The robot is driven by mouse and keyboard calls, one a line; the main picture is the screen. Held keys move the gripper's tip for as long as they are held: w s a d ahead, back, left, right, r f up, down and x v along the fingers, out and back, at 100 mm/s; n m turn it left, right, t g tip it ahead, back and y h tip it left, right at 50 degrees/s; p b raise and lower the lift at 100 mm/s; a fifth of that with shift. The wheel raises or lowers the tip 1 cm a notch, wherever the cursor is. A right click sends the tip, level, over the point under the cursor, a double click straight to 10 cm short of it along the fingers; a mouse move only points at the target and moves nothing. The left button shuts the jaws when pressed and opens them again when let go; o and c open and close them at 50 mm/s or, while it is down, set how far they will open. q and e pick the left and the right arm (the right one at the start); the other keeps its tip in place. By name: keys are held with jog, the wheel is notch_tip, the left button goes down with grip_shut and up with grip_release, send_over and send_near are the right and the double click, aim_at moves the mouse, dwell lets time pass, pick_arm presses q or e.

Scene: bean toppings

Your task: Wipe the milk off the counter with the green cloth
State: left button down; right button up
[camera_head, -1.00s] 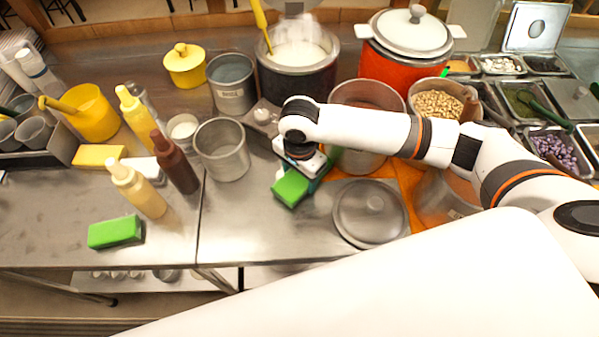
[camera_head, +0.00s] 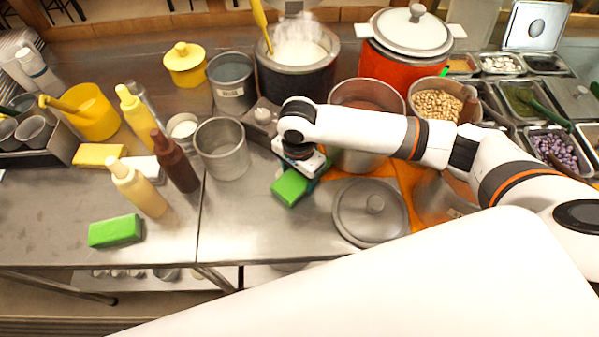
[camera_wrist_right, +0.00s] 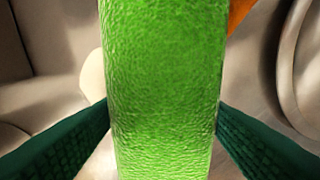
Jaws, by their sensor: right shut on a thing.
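My right gripper (camera_head: 303,178) is low over the steel counter (camera_head: 240,220), left of the round pot lid. It is shut on the green cloth (camera_head: 290,188), which looks like a thick green block. In the right wrist view the green cloth (camera_wrist_right: 165,90) stands between my two dark green fingers and hides much of the counter. A pale cream patch (camera_wrist_right: 92,75), perhaps the milk, shows beside the cloth there. No milk is clear in the head view, where the arm and cloth cover part of the counter. My left gripper is not in view.
A second green block (camera_head: 116,230) lies at the left front. A round metal lid (camera_head: 370,212) lies right of the gripper. A steel pot (camera_head: 222,150), squeeze bottles (camera_head: 176,162) and a soup pot (camera_head: 297,75) stand around. The counter front of the gripper is clear.

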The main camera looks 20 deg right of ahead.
jog(key=shift+w+a+p, duration=0.1)
jog(key=shift+w+a, duration=0.3)
jog(key=shift+w, duration=0.3)
jog(key=shift+w+a+p, duration=0.1)
jog(key=shift+w+a, duration=0.3)
jog(key=shift+w, duration=0.3)
jog(key=shift+w+a+p, duration=0.1)
jog(key=shift+w+a, duration=0.3)
jog(key=shift+w, duration=0.3)
jog(key=shift+s+f, duration=0.1)
jog(key=shift+f, duration=0.1)
